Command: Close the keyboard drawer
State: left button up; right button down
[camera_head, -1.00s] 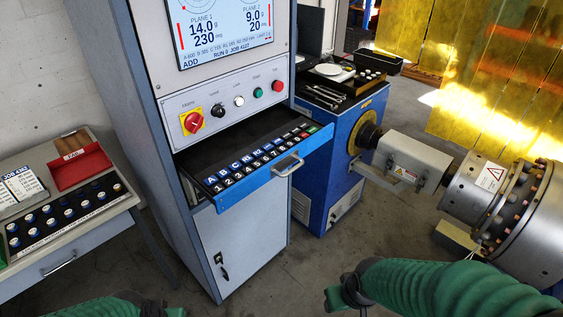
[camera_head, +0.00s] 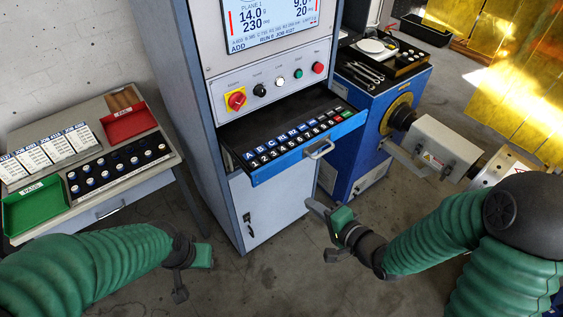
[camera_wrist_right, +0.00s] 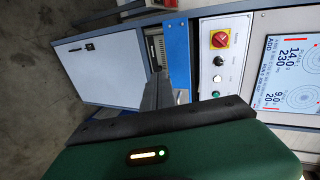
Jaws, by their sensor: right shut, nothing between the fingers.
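The keyboard drawer (camera_head: 285,163) is pulled out of the grey cabinet (camera_head: 225,190), with its blue front, metal handle (camera_head: 318,149) and rows of keys showing. My right gripper (camera_head: 311,206) is shut and empty, below and in front of the drawer, apart from it in the head view. In the right wrist view the blue drawer front (camera_wrist_right: 176,50) stands beyond the grey finger end (camera_wrist_right: 157,93), with the cabinet turned sideways. My left gripper (camera_head: 206,256) is low at the left, far from the drawer; its fingers are too unclear to read.
A side table (camera_head: 130,190) with a red bin (camera_head: 128,123), a green bin (camera_head: 38,205) and dark round pieces stands at the left. A blue machine (camera_head: 385,110) with a rotor shaft stands right of the drawer. The floor before the cabinet is clear.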

aim_at(273, 173)
jog(key=shift+m, duration=0.3)
jog(key=r+x, duration=0.1)
jog(key=x, duration=0.3)
jog(key=a+r+x, duration=0.1)
jog(key=x, duration=0.3)
jog(key=r+b+x, duration=0.1)
jog(key=x, duration=0.4)
jog(key=shift+w+a, duration=0.15)
jog(key=shift+w+a+f, duration=0.15)
jog(key=shift+w+a, duration=0.05)
jog(key=shift+w, duration=0.05)
jog(key=shift+y, duration=0.3)
